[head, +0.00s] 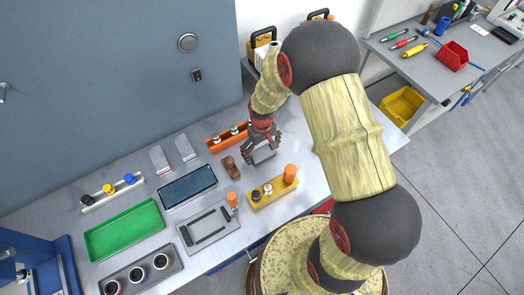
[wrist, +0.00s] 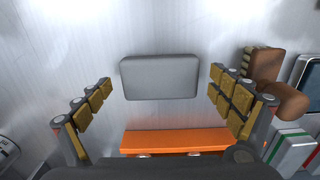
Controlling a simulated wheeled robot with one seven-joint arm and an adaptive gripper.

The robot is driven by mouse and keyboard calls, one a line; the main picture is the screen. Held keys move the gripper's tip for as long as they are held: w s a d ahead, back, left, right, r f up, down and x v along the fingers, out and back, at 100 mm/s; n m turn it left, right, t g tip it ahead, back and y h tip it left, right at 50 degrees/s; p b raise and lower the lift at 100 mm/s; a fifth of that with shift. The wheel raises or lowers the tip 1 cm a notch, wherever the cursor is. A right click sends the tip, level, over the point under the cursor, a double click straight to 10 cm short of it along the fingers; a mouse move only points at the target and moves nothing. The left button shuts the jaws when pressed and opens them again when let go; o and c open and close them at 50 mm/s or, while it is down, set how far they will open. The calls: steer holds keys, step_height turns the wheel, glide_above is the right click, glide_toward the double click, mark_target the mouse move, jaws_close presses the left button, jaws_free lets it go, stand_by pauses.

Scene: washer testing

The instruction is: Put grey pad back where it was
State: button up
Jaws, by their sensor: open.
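The grey pad (wrist: 160,77) is a rounded rectangular block. In the wrist view it appears on the bare metal table, between and beyond my fingers, with clear gaps on both sides. My gripper (wrist: 160,98) is open, with its fingers spread wide and nothing between them touching the pad. In the head view my gripper (head: 262,148) is low over the table, right of the orange rack, and the pad (head: 264,155) shows partly between its fingers. I cannot tell how high the fingertips are above the table.
An orange rack (head: 228,137) stands close beside my gripper, and also shows in the wrist view (wrist: 175,140). A brown object (head: 231,167), a yellow block with knobs (head: 262,198), a dark blue tray (head: 188,187) and a green tray (head: 124,230) lie nearby. A wall panel borders the back.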

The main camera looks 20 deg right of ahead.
step_height(320, 180, up, 13)
steer(key=p, duration=0.1)
step_height(320, 180, up, 10)
steer(key=f+t, duration=0.1)
glide_above(262, 152)
steer(key=s, duration=0.2)
steer(key=s+r+m+t, duration=0.2)
steer(key=s+r+t, duration=0.2)
steer(key=s+r, duration=1.3)
steer(key=shift+s+r+t, duration=0.3)
steer(key=shift+s+r, duration=0.05)
steer(key=shift+r, duration=0.2)
